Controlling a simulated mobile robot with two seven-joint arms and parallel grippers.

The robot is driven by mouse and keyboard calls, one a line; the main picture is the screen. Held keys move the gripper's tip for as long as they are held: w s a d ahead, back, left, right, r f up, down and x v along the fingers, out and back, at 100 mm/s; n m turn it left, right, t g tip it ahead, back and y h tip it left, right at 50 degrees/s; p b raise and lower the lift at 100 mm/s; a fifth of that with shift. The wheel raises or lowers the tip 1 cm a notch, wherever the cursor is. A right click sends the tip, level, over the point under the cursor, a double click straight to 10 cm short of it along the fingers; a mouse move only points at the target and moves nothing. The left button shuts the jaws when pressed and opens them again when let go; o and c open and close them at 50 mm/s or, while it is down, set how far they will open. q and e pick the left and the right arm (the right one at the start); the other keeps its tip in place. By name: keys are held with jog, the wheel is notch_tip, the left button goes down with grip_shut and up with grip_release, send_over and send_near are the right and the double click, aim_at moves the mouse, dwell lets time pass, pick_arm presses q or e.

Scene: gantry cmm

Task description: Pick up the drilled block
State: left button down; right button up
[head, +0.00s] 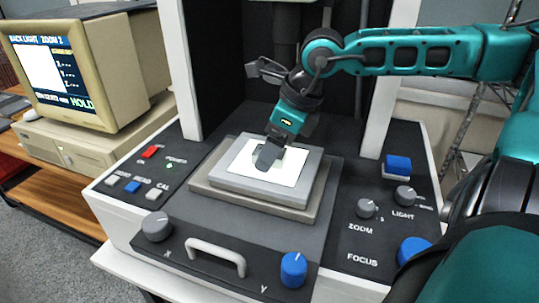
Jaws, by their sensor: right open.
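My right gripper (270,155) reaches in from the upper right and points down over the bright white plate (290,165) of the measuring machine's stage. Its dark fingers are close to the plate's surface, and the jaws are open. I cannot clearly make out the drilled block; the fingers and wrist cover part of the plate and may hide it. I cannot tell whether the fingertips touch anything. My left gripper is not in view.
The stage (313,203) sits between two white uprights (180,70). Around it are a front handle (215,255), grey and blue knobs (293,268), a blue control (397,165) and a red button (150,152). A monitor (140,60) stands at left.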

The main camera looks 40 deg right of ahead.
jog(key=c, duration=1.2)
jog(key=shift+r, duration=0.2)
